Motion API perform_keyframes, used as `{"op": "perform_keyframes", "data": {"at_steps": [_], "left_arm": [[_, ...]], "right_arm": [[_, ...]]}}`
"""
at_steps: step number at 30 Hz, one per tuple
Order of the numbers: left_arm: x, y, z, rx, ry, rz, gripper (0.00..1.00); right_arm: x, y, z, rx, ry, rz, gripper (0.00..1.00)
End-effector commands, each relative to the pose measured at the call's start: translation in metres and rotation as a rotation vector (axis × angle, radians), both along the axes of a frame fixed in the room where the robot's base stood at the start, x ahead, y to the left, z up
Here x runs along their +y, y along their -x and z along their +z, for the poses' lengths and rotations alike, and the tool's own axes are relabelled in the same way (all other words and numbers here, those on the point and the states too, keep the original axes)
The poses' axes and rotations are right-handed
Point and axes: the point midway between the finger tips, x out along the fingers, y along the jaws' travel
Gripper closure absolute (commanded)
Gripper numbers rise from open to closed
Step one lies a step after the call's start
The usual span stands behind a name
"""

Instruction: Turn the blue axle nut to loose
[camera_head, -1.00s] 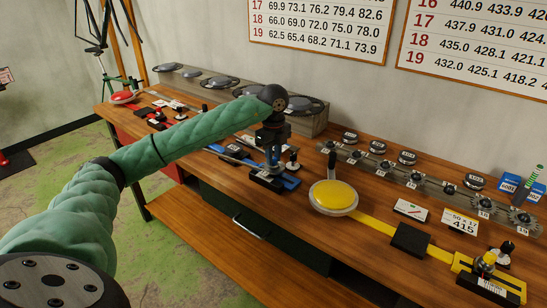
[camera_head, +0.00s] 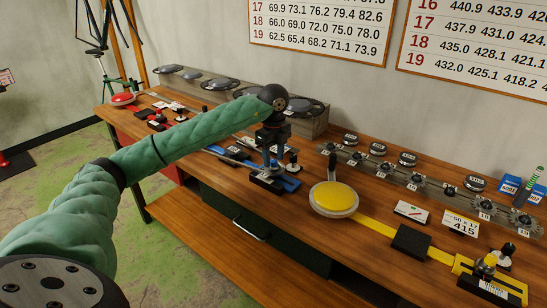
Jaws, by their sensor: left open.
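My left arm comes in from the left and its gripper (camera_head: 272,162) points down at the blue station (camera_head: 290,182) on the bench. The gripper is open, and its fingers are low over the black block at the front of the blue station. The blue axle nut cannot be made out; the gripper covers that spot. I cannot tell whether the fingers touch it. My right gripper is out of view.
A yellow round pad (camera_head: 334,197) with a yellow strip lies right of the blue station. A row of sprockets (camera_head: 425,186) runs behind it. Red station parts (camera_head: 157,119) are at the left. A grey bin (camera_head: 308,122) stands behind the gripper.

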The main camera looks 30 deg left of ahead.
Motion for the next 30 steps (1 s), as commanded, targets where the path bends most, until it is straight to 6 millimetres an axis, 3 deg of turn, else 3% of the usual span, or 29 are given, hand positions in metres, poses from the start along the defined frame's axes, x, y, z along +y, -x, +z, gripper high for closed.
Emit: {"op": "perform_keyframes", "data": {"at_steps": [2, 4, 11, 18, 30], "left_arm": [[0.0, -0.001, 0.007, -0.003, 0.001, 0.0, 0.56], [0.0, -0.001, 0.016, -0.003, 0.001, 0.0, 0.56], [0.0, -0.001, 0.05, -0.003, 0.0, -0.001, 0.56], [0.001, 0.0, 0.071, -0.001, 0.0, 0.001, 0.56], [0.001, 0.0, 0.073, -0.001, 0.0, 0.001, 0.56]], "right_arm": [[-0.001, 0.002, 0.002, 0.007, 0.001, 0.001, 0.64], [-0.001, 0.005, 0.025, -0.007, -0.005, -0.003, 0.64], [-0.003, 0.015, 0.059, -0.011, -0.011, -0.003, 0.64], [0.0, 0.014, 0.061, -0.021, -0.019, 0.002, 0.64], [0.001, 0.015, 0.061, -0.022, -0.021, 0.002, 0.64]]}}
